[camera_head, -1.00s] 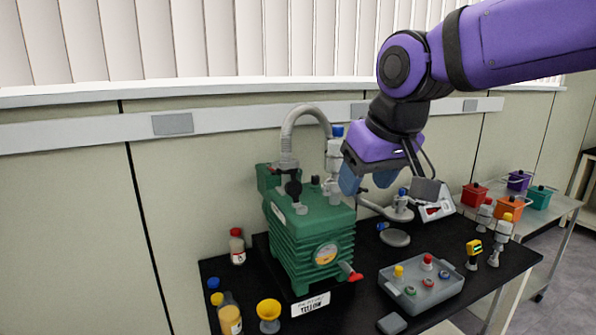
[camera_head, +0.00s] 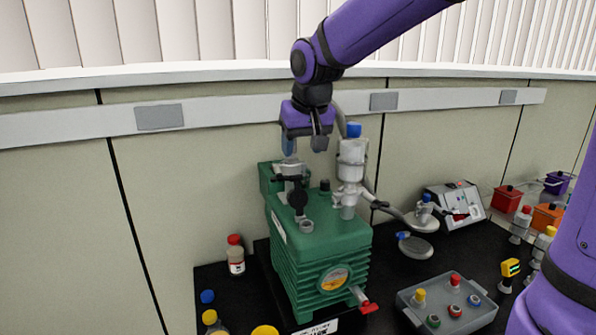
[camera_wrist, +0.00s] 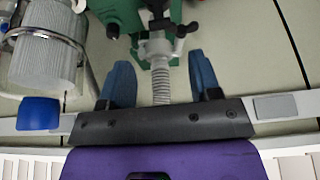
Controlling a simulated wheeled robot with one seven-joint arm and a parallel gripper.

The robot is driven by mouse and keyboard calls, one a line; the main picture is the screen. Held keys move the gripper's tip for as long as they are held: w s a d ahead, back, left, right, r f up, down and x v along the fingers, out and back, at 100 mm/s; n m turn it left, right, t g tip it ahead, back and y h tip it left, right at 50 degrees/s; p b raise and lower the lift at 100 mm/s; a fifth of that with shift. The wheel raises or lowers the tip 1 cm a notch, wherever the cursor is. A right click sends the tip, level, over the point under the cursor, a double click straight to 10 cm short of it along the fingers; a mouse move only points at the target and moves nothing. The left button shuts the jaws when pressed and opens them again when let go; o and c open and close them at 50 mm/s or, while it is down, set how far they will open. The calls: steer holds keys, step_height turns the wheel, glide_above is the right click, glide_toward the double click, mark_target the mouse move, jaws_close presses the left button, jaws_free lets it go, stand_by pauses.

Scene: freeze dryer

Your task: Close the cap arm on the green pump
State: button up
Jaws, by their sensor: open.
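The green pump (camera_head: 322,251) stands on the dark bench in the head view; part of it shows at the top of the wrist view (camera_wrist: 120,12). A black clamp-like fitting (camera_head: 297,195) sits on its top at the left, and a dark fitting also shows in the wrist view (camera_wrist: 163,20). I cannot tell which part is the cap arm. My gripper (camera_head: 304,145) is open, pointing down above this fitting. In the wrist view, a grey ribbed hose (camera_wrist: 161,85) runs between the spread blue fingers, with gaps on both sides.
A grey cylinder with a blue cap (camera_head: 354,131) stands upright just right of my gripper. A red-handled valve (camera_head: 367,303) sticks out at the pump's front. A grey tray (camera_head: 468,318) and a red-capped bottle (camera_head: 236,254) are nearby. The wall is close behind.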

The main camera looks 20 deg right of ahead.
mark_target(297, 178)
steer(key=x, duration=0.8)
steer(key=shift+c, duration=0.4)
jaws_close()
